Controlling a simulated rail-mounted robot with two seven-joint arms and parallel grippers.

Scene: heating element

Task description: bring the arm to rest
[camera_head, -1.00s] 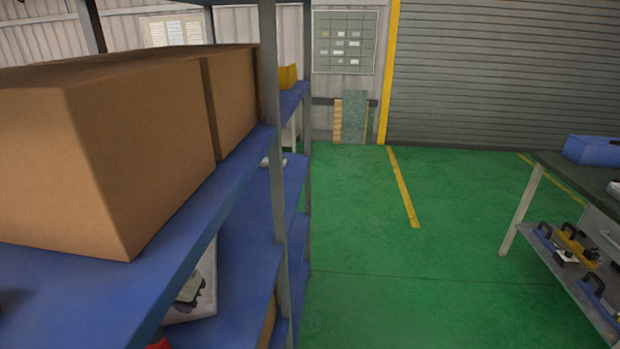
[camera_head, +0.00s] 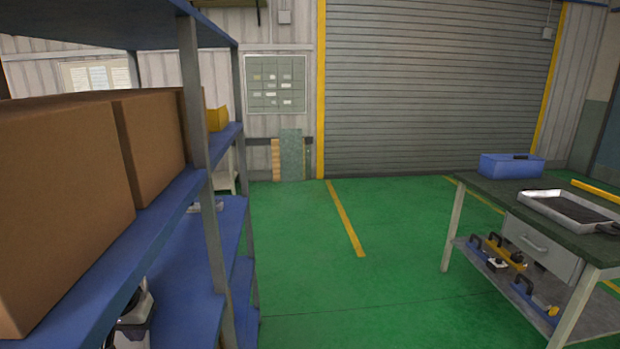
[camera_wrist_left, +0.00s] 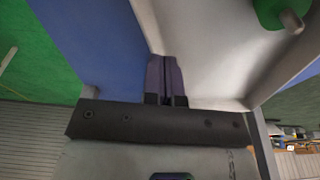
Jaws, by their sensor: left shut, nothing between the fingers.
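My left gripper (camera_wrist_left: 164,62) is shut and empty, its two dark fingers together in the left wrist view. Behind the fingers there is a pale grey-white surface (camera_wrist_left: 200,45) with raised edges; I cannot tell what it is, or whether the fingers touch it. A blue surface (camera_wrist_left: 92,40) lies to the left of the fingers. In the head view, a white and black shape (camera_head: 135,318) at the lower left, by the lower shelf, seems to be part of my left arm; its fingers cannot be made out there. My right gripper is in neither view.
The blue shelf rack (camera_head: 140,240) with cardboard boxes (camera_head: 60,205) stands close on the left. A workbench (camera_head: 500,195) with a blue bin (camera_head: 510,166) and a metal tray (camera_head: 568,206) stands on the right. The green floor (camera_head: 300,270) between them is clear.

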